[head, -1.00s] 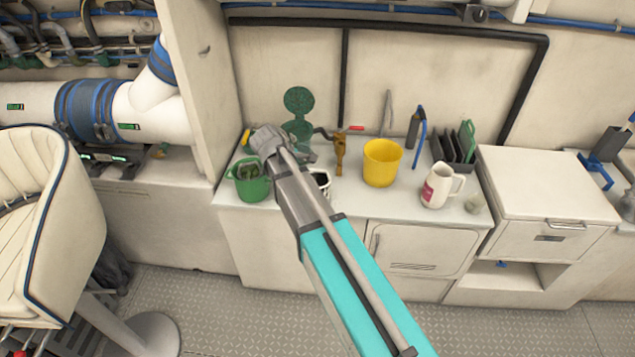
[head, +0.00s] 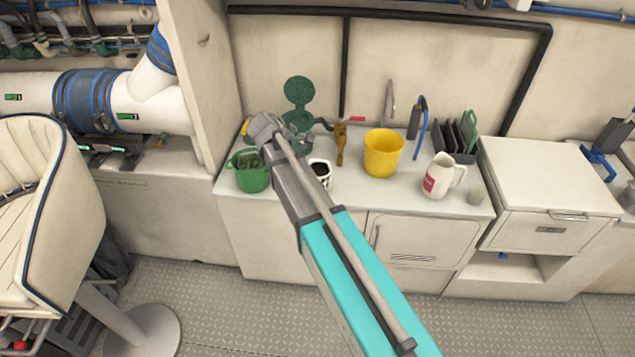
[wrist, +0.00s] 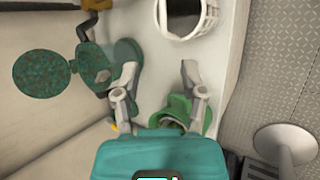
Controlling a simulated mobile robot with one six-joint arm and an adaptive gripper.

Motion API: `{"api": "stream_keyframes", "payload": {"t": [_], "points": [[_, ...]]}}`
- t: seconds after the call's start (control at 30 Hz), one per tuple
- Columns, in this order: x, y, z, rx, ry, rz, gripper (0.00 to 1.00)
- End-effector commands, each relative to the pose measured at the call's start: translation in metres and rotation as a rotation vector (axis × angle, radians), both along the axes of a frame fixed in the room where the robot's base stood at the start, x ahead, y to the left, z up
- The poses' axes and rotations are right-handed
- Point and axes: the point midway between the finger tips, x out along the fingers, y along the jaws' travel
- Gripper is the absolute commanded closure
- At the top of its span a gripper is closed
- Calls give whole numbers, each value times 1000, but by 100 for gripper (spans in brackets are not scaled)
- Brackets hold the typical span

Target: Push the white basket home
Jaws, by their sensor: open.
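The white basket (wrist: 212,20) has slatted sides and a dark inside. In the wrist view it is at the top, cut by the frame edge. In the head view the white basket (head: 321,168) stands on the counter just right of my arm, which partly covers it. My gripper (wrist: 159,70) is open, with nothing between its fingers. Its fingertips are apart from the basket, which lies beyond them. In the head view the fingers are mostly hidden behind my arm's end.
A green bucket (head: 252,179) is left of my arm; it is close below my gripper in the wrist view. A green round-lidded object (head: 298,90) stands behind. A brown tool (head: 340,145), yellow bucket (head: 383,155) and white jug (head: 437,178) are to the right. The counter front is clear.

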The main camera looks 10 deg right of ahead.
Motion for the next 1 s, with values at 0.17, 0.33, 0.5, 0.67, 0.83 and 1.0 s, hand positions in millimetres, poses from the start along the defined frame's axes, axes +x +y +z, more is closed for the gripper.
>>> {"api": "stream_keyframes", "payload": {"t": [0.17, 0.33, 0.5, 0.67, 0.83, 1.0], "points": [[8, -10, -19, 1, -2, -2, 46], [14, -19, -32, 1, -1, -2, 46], [19, -28, -42, 1, 0, -2, 46], [22, -31, -46, 1, 0, -2, 46], [22, -32, -46, 1, 0, -2, 46], [22, -33, -46, 1, 0, -3, 46]]}}
